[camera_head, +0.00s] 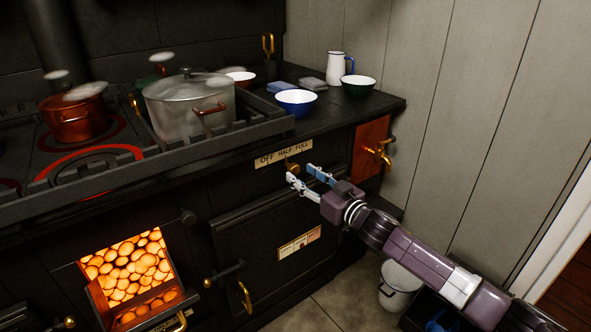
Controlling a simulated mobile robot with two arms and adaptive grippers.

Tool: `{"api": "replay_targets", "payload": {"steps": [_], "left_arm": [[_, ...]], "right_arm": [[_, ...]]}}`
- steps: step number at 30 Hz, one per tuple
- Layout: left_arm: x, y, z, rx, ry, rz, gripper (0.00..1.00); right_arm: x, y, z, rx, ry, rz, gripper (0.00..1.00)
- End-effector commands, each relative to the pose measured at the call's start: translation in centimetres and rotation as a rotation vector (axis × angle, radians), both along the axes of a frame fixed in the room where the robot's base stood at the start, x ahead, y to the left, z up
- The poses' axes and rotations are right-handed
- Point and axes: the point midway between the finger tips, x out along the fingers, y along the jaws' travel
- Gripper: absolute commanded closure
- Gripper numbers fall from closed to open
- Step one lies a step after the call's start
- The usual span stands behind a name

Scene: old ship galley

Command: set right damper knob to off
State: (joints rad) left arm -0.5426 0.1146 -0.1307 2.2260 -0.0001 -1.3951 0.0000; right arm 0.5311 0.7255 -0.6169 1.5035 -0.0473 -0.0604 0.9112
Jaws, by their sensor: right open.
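The damper knob (291,165) is a small brass knob on the stove's dark front. It sits just below a cream label plate (283,153) marked OFF, HALF, FULL. The knob is small, and I cannot tell which mark it points to. My right gripper (300,174) reaches in from the lower right. Its fingers are apart and its tips are close to the knob, just below and to the right of it. I cannot tell whether they touch it. My left gripper is not in view.
A steel pot (188,108) and a copper pot (74,118) stand on the stove behind a raised rail. Bowls, including a blue one (296,103), stand at the right end. The open firebox (130,270) glows lower left. A brass tap (378,152) projects at right.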

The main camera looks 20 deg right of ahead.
Motion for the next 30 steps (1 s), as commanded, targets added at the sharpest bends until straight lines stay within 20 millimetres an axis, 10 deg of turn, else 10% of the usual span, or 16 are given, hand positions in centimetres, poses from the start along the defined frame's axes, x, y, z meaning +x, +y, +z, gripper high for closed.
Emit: {"api": "replay_targets", "payload": {"steps": [21, 30], "left_arm": [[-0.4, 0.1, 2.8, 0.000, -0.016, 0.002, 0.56], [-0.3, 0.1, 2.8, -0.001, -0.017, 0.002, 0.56]], "right_arm": [[4.7, 1.6, -0.1, -0.001, 0.001, -0.002, 0.57], [4.7, 1.6, -0.1, -0.002, 0.002, -0.002, 0.89]]}}
